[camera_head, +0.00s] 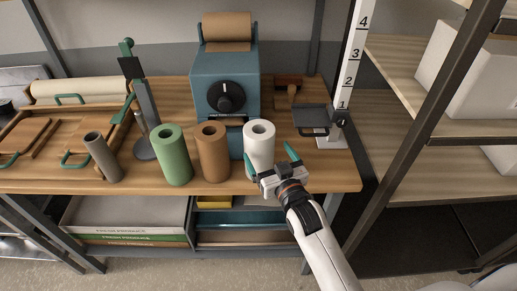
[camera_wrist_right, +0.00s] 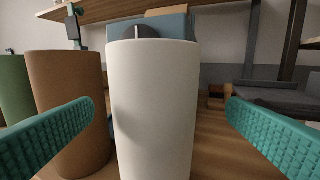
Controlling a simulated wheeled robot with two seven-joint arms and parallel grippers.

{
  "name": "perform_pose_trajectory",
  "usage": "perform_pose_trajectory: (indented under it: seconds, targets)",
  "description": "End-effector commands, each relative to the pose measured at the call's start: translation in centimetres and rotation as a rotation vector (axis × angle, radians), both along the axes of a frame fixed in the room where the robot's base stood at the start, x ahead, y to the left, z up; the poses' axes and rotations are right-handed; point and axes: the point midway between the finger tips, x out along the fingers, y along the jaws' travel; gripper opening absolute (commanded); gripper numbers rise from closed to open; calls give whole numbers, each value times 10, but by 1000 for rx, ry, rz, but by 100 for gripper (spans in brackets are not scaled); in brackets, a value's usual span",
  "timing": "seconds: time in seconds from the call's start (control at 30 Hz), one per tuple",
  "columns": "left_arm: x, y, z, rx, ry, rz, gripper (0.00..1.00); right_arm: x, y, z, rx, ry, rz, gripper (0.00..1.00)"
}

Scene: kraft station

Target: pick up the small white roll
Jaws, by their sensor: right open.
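The small white roll (camera_head: 259,143) stands upright on the wooden table, at the right end of a row of rolls. My right gripper (camera_head: 270,161) is in front of it, with its teal fingers spread open. In the right wrist view the white roll (camera_wrist_right: 152,115) stands upright between the two open fingers (camera_wrist_right: 160,125), with a visible gap on each side. I cannot tell whether the fingertips reach alongside it. My left gripper is not in view.
A brown roll (camera_head: 212,152) stands close left of the white one, then a green roll (camera_head: 172,155) and a grey tube (camera_head: 103,157). A blue dispenser (camera_head: 225,85) stands behind. A scale-like stand (camera_head: 311,117) is at right. The table's front right is clear.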

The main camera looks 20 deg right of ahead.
Motion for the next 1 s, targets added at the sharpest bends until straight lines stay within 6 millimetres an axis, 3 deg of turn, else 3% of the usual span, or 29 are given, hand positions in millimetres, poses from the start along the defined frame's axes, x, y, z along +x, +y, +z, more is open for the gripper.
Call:
perform_pose_trajectory:
  seconds: [0.17, 0.43, 0.77, 1.0]
  targets:
    - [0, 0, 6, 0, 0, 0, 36, 13, 2, 1, 1, 1, 0, 96]
    - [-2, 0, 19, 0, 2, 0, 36, 50, 10, 0, 0, 0, 0, 96]
    - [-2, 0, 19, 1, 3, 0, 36, 57, 10, -2, 0, 1, 0, 96]
    - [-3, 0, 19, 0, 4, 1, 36, 57, 10, -2, 1, 1, 0, 57]
